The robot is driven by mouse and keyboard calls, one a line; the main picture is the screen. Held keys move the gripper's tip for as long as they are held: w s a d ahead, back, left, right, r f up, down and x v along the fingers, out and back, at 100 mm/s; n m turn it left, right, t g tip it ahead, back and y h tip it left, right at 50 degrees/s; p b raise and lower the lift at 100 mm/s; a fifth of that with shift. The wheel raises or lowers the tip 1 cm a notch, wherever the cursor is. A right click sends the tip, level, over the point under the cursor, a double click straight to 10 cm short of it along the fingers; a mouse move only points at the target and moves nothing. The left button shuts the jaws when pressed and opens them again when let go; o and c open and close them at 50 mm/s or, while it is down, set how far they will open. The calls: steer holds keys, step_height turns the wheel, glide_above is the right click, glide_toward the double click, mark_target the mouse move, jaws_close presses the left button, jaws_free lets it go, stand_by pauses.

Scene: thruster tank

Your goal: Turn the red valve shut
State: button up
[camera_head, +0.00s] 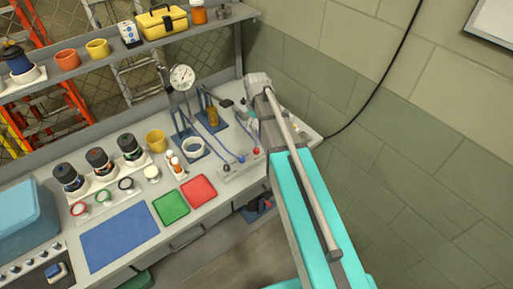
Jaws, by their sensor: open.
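A small red knob (256,151), which looks like the red valve, sits on a grey fixture (243,169) on the bench, just left of my turquoise arm. It is too small to tell which way it is turned. A blue knob (242,159) and a dark knob (227,168) stand in line with it to the left. My arm rises from the bottom right and passes close to the fixture's right end, hiding part of the bench there. My gripper's fingers do not show.
The grey bench (130,185) holds a green mat (171,207), a red mat (198,190), a blue mat (120,237), several dark jars and a yellow cup (156,141). A pressure gauge (182,77) stands behind. A block wall (420,130) with a hanging black cable bounds the right side.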

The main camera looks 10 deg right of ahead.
mark_target(257, 149)
steer(key=shift+f, duration=0.15)
stand_by(0.3)
step_height(257, 149, down, 14)
steer(key=b, duration=1.4)
steer(key=shift+r, duration=0.25)
jaws_close()
